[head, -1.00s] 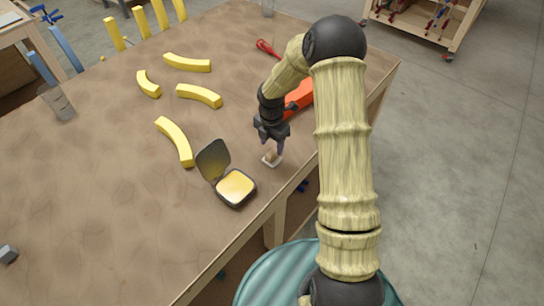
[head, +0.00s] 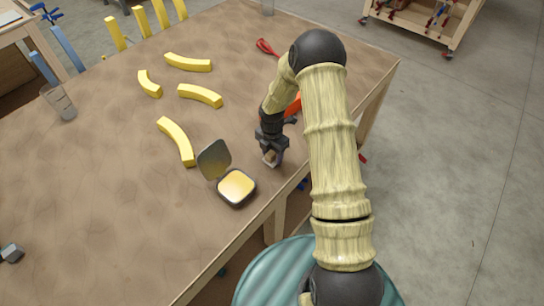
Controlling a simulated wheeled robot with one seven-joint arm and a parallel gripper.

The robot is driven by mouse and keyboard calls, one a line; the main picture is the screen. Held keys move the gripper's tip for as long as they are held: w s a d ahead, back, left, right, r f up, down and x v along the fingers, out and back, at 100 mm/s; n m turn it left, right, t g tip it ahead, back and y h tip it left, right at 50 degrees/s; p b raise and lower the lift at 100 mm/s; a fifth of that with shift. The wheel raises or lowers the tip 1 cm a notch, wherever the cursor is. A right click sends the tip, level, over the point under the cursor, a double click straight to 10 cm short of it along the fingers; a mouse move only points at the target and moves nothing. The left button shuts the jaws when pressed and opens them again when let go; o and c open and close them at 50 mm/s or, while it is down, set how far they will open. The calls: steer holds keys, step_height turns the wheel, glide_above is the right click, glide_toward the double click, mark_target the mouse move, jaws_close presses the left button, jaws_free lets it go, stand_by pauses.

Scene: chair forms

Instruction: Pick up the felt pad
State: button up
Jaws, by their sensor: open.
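The felt pad (head: 269,158) is a small pale tan piece on the brown table, near its right edge and just right of the open tin. My gripper (head: 271,157) points down right over the pad, with its fingers open around or just above it. The fingers hide part of the pad, and I cannot tell whether they touch it.
An open dark tin with yellow contents (head: 236,186) stands just left of my gripper. Several yellow curved pieces (head: 176,141) lie farther left. A clear glass (head: 60,102) stands at the left edge. An orange-red object (head: 294,105) is partly hidden behind my arm.

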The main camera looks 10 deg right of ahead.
mark_target(272, 152)
steer(key=c, duration=1.1)
step_height(272, 152, up, 10)
steer(key=shift+r+b, duration=0.1)
steer(key=shift+b, duration=1.1)
steer(key=shift+o, duration=0.7)
